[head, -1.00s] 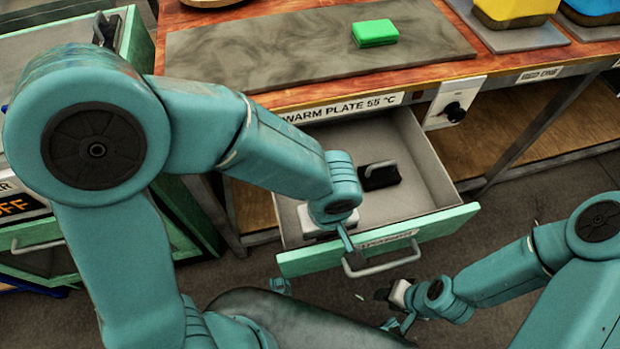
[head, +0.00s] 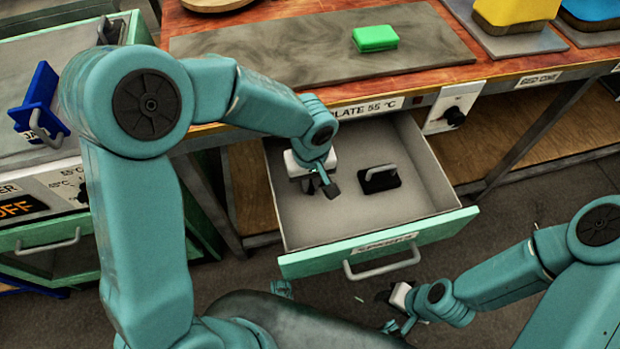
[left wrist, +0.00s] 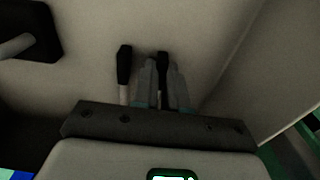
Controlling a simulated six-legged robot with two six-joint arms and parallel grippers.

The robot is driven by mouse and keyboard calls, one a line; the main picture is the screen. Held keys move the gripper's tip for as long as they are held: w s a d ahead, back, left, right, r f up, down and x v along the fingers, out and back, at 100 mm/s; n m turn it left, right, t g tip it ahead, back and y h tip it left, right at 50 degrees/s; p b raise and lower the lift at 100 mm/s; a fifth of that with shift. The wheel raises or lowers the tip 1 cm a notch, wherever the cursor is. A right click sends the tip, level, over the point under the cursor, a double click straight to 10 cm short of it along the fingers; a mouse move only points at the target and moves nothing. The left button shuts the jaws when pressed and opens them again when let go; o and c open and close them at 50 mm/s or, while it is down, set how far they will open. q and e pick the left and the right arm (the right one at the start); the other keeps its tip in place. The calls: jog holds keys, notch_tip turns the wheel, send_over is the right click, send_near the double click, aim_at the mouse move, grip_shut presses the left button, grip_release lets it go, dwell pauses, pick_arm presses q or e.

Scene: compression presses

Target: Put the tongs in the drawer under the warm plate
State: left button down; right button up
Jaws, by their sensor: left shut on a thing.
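The drawer (head: 430,205) under the warm plate (head: 240,62) is pulled open, with a green front and a grey inside. My left gripper (head: 322,180) is over the left part of the drawer, pointing down. It is shut on the tongs (left wrist: 124,66), whose two black-tipped legs show in the left wrist view. One leg is between the fingers (left wrist: 162,85) and the other stands left of them. The tongs are mostly hidden in the head view. Whether they touch the drawer floor I cannot tell. My right gripper (head: 397,312) hangs low, outside the drawer; its fingers are too small to read.
A black block with a grey handle (head: 380,180) lies in the drawer, right of my left gripper. A green block (head: 375,38) is on the warm plate. A blue handled object (head: 38,105) stands on the left unit. The drawer's right side has free floor.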

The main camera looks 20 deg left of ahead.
pick_arm(q)
jog(key=shift+f+b, duration=0.2)
jog(key=shift+b, duration=0.1)
jog(key=c, duration=1.2)
grip_release()
jog(key=shift+r, duration=0.1)
jog(key=shift+o, duration=0.2)
jog(key=shift+r, duration=0.15)
notch_tip(320, 180, up, 12)
jog(key=p, duration=0.3)
jog(key=shift+s+d, duration=0.15)
jog(key=shift+s, duration=0.05)
jog(key=shift+s, duration=0.15)
